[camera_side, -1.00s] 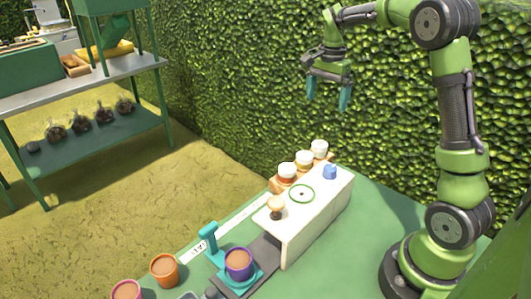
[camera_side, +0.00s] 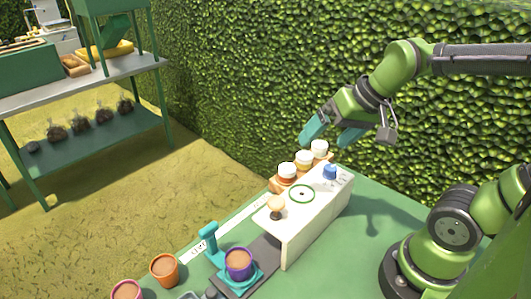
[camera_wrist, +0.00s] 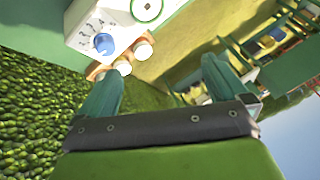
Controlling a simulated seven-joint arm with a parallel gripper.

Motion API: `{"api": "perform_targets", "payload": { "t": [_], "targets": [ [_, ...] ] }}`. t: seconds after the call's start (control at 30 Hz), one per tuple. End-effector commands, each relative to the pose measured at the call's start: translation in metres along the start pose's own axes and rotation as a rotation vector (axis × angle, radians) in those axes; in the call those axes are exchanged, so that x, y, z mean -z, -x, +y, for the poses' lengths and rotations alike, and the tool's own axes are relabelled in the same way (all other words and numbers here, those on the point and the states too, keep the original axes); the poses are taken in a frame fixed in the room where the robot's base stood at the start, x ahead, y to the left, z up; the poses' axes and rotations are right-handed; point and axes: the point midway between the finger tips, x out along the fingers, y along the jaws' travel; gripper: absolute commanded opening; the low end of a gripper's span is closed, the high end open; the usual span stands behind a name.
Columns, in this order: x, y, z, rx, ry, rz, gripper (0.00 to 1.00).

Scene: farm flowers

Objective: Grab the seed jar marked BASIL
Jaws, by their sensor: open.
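Three seed jars with white lids stand in a row on a wooden rack behind the white box: a near jar (camera_side: 287,171), a middle jar (camera_side: 304,160) and a far jar (camera_side: 319,148). Their labels are too small to read, so I cannot tell which is BASIL. My gripper (camera_side: 330,138) is open and empty, above and close to the far jar. In the wrist view its teal fingers (camera_wrist: 160,85) are spread wide, and two white lids (camera_wrist: 143,51) and (camera_wrist: 124,68) show beyond them.
A purple pot (camera_side: 238,262) sits on a teal stand; an orange pot (camera_side: 164,269) and a pink-rimmed pot (camera_side: 126,290) stand left. A hedge rises behind.

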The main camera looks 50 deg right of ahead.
Motion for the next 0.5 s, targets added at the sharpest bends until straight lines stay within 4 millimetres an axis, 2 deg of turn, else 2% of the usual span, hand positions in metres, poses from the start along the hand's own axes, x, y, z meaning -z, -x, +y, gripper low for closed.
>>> {"api": "perform_targets", "payload": {
  "t": [0.03,0.13,0.17,0.3,0.5],
  "targets": [
    [-0.013,0.005,-0.004,0.025,0.035,0.023,1.0],
    [-0.028,0.011,-0.009,0.055,0.069,0.047,1.0],
    [-0.03,0.013,-0.011,0.062,0.076,0.054,1.0],
    [-0.03,0.021,-0.016,0.081,0.094,0.078,0.81],
    [-0.03,0.021,-0.016,0.081,0.094,0.076,0.81]
  ]
}}
